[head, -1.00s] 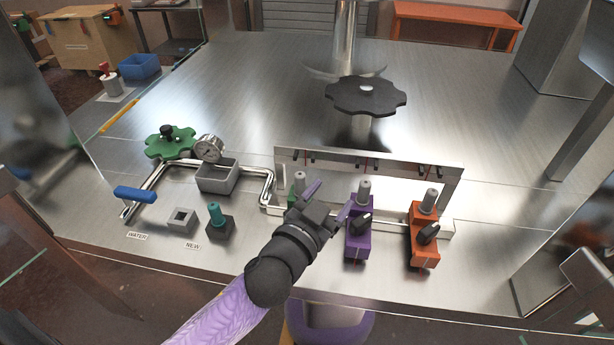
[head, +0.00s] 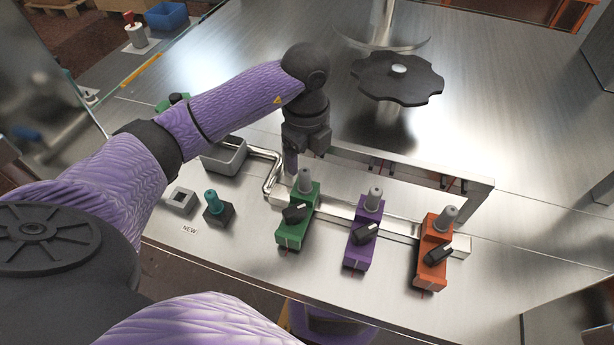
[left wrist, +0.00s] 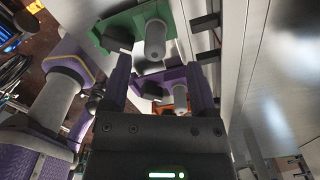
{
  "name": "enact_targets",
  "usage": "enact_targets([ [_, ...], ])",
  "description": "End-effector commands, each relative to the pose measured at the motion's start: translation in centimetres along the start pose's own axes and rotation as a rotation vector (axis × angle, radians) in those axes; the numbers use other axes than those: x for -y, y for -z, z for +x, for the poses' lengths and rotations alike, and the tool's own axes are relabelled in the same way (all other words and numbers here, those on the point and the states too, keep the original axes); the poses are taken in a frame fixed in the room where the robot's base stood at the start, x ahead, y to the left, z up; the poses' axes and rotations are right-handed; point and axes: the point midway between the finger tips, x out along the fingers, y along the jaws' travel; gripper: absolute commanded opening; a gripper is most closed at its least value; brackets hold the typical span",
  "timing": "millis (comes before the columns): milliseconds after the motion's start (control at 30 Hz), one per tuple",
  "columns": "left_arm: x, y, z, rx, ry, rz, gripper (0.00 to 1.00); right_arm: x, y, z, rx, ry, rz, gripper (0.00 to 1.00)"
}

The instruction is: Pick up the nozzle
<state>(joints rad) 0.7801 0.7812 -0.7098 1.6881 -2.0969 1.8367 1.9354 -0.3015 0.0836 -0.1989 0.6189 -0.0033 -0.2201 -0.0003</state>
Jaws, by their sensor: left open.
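Grey nozzles stand upright on three valve blocks: one on the green block (head: 305,180), one on the purple block (head: 375,198), one on the orange block (head: 449,216). A teal nozzle (head: 211,200) stands in a black base beside the "NEW" label. My left gripper (head: 291,172) is open and empty, pointing down just behind the green block's nozzle. In the left wrist view, that grey nozzle (left wrist: 155,40) lies ahead of the open fingers (left wrist: 158,68), not gripped. The purple block's nozzle (left wrist: 180,96) shows between the fingers, farther off. My right gripper is not in view.
A metal bracket (head: 470,183) runs behind the valve blocks. A black handwheel (head: 398,78) stands beyond it. A grey box (head: 226,158), bent pipe (head: 268,180) and small square socket (head: 181,200) are at left. The steel table is clear at the back right.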

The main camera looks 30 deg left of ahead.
Motion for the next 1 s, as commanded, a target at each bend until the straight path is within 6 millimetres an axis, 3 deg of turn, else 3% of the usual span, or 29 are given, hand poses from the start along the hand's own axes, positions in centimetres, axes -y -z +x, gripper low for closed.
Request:
enact_targets([
  [233,-0.6,0.2,4.7,-0.004,-0.002,0.001,0.76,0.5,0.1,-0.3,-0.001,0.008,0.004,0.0],
  [500,-0.5,0.3,5.3,-0.003,0.001,0.004,0.76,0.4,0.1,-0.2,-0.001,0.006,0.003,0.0],
  [867,-0.5,0.3,5.3,-0.004,0.001,0.004,0.0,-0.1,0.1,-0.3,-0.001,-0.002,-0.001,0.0],
  [1000,-0.5,0.3,5.3,-0.004,0.001,0.004,0.0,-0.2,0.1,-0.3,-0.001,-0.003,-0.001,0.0],
])
